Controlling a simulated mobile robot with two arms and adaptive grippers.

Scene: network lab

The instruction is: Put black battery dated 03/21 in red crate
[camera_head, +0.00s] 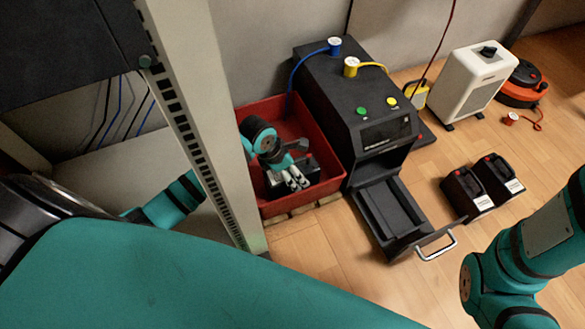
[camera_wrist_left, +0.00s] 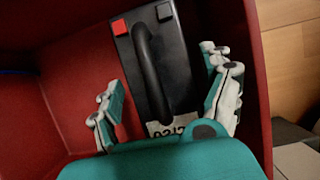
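In the left wrist view the battery (camera_wrist_left: 183,62) lies on the crate floor, with a black handle, a red terminal and a white label. The label is partly covered; its date ends in /21, but I cannot read all of it surely. The left gripper's fingers (camera_wrist_left: 163,85) are spread on both sides of the battery, with a gap at the left finger. My right gripper is out of view.
The black machine (camera_head: 345,95) has its lower drawer (camera_head: 390,215) pulled out. Two more black batteries (camera_head: 465,190) (camera_head: 499,174) stand on the floor at its right. A rack post (camera_head: 200,130) stands close left of the crate. A white heater (camera_head: 470,80) is farther back.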

